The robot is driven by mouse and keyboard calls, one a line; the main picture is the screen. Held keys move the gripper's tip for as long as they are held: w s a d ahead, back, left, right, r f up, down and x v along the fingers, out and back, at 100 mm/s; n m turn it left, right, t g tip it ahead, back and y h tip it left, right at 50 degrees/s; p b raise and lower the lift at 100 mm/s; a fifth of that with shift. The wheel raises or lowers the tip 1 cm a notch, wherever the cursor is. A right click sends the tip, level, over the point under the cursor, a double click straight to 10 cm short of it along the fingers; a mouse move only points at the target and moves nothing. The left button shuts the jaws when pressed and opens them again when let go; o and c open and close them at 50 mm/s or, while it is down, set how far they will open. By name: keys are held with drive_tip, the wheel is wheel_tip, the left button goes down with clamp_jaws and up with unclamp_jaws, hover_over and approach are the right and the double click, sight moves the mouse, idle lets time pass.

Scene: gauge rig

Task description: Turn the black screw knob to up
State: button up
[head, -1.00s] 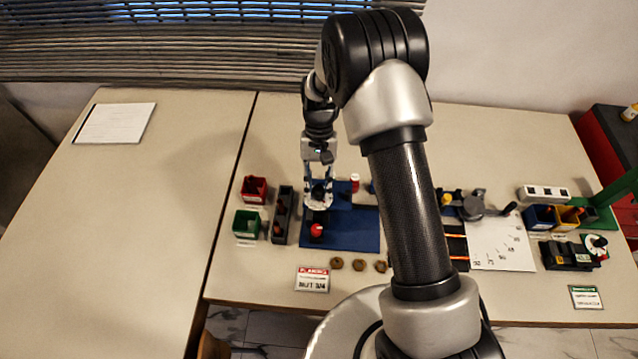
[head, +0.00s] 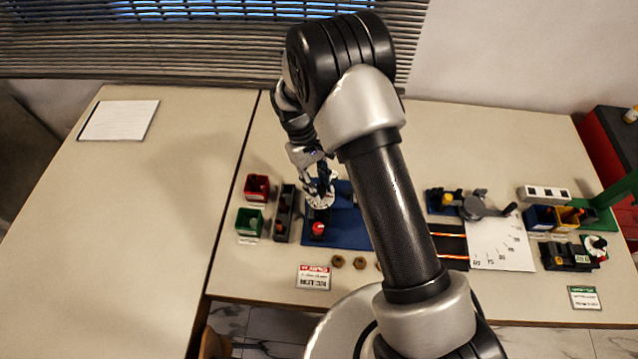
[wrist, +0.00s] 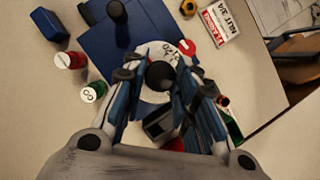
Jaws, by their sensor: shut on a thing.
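The black screw knob (wrist: 160,75) stands at the middle of a white dial plate with dark markings (wrist: 150,97), seen in the wrist view. My gripper (wrist: 165,82) has its two blue-padded fingers on either side of the knob, shut on it. In the head view my gripper (head: 322,190) is over the same white dial (head: 318,202), at the left of the blue base board (head: 348,232). The fingers hide the knob there, and I cannot read which way it points.
A red knob (head: 318,228) stands just in front of the dial. Red (head: 256,186) and green (head: 249,222) bins and a dark narrow tray (head: 284,212) are close on the left. Brass nuts (head: 338,261) and a sign (head: 313,278) lie in front. The left table is mostly clear.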

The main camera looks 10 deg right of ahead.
idle(0.3)
drive_tip(key=o, duration=1)
drive_tip(key=v, duration=1.2)
drive_tip(key=shift+r, duration=0.1)
